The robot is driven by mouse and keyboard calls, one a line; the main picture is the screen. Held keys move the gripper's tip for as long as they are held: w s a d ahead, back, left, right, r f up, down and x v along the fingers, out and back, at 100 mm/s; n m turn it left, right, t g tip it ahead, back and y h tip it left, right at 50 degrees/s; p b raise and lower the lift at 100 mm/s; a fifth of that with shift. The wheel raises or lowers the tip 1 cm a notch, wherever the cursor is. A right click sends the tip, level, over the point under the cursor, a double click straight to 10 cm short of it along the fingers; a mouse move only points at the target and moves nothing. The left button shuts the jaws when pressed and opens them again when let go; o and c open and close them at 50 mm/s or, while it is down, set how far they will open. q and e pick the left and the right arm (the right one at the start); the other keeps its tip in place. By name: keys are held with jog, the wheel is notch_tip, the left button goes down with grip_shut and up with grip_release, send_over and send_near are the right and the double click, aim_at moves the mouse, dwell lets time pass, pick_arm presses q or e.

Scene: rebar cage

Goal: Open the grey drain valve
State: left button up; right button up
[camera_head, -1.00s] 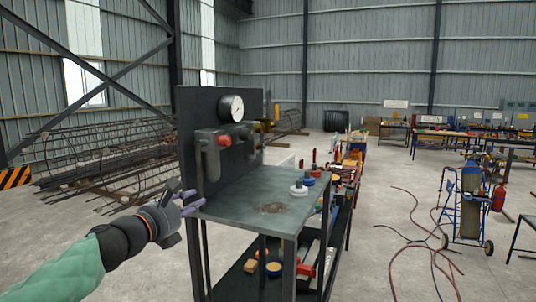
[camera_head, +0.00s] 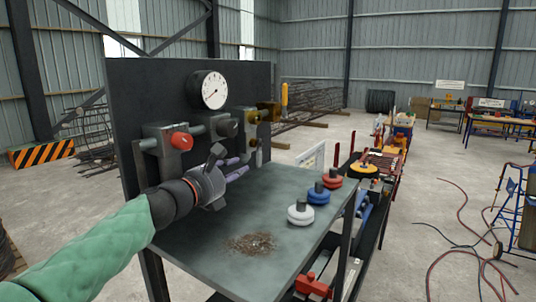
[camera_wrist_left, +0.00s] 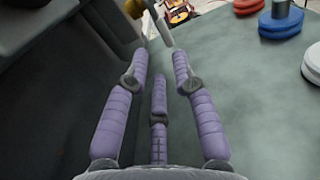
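My left gripper (camera_head: 238,168), with purple padded fingers, reaches in above the bench top, low in front of the dark panel. It is open and empty. In the left wrist view its fingers (camera_wrist_left: 160,62) are spread apart. A small grey piece (camera_head: 259,156) hangs below the brass fitting (camera_head: 266,113), just beyond the fingertips; it may be the grey drain valve, but I cannot tell for sure. In the left wrist view a thin grey rod (camera_wrist_left: 163,27) lies ahead, between the fingertip directions and apart from them. My right gripper is not in view.
The panel (camera_head: 150,95) carries a gauge (camera_head: 209,90), a red knob (camera_head: 181,141) and a yellow handle (camera_head: 284,95). White (camera_head: 300,213), blue (camera_head: 318,194) and red (camera_head: 332,177) knobbed discs stand on the bench top (camera_head: 200,255). The bench's front part is clear except for a rusty patch.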

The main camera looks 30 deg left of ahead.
aim_at(258, 165)
pick_arm(q)
jog(key=w, duration=0.3)
jog(key=w+p, duration=0.1)
jog(key=w, duration=0.3)
jog(key=w+d, duration=0.1)
jog(key=w, duration=0.2)
jog(key=shift+w, duration=0.15)
jog(key=shift+a, duration=0.1)
grip_shut()
